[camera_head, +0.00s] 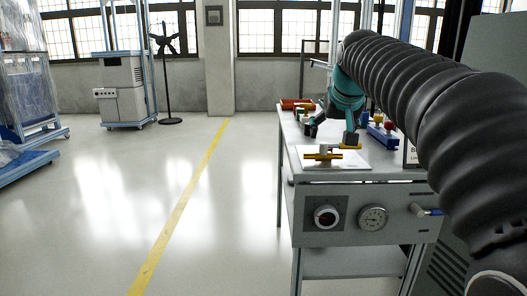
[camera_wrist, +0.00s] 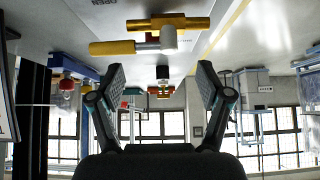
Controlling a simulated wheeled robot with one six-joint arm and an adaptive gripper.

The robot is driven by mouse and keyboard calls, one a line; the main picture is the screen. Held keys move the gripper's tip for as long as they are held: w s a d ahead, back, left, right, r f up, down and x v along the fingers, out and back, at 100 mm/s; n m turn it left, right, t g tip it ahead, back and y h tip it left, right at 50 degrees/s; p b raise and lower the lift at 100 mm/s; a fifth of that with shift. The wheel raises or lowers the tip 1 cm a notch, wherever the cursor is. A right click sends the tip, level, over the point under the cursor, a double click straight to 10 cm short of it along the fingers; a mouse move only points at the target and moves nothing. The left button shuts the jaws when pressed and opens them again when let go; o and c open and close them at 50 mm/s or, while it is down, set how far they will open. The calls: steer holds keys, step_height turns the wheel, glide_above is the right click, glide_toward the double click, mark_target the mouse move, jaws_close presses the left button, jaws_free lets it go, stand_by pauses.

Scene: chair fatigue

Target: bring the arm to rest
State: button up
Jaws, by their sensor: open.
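My gripper (camera_wrist: 162,74) is open in the wrist view, its two black fingers spread apart with nothing held between them. In the head view my gripper (camera_head: 313,124) is small and dark, above the left part of the workbench (camera_head: 290,185), below the teal joint of my arm. A brass valve piece (camera_head: 322,156) with a pale cylinder lies on a white plate near the bench's front edge. It also shows upside down in the wrist view (camera_wrist: 180,23), ahead of the fingertips and apart from them. My black-sleeved arm covers the bench's right side.
A blue fixture with coloured knobs (camera_head: 379,136) and a red-orange item (camera_head: 296,103) stand on the bench. A fan (camera_head: 165,75) and grey cabinet (camera_head: 122,85) stand behind.

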steer(key=shift+g, duration=0.6)
steer(key=s+f, duration=0.4)
steer(key=f, duration=0.1)
steer(key=s+f, duration=0.2)
steer(key=shift+f, duration=0.3)
steer(key=s+f+p, duration=0.1)
steer(key=s+f, duration=0.3)
steer(key=s, duration=0.4)
steer(key=s+f+p, duration=0.1)
steer(key=s+f, duration=0.4)
steer(key=s, duration=0.4)
steer(key=s+f+g+p, duration=0.1)
steer(key=s+f, duration=0.4)
steer(key=s, duration=0.3)
steer(key=shift+s+a+f, duration=0.15)
steer(key=shift+s, duration=0.2)
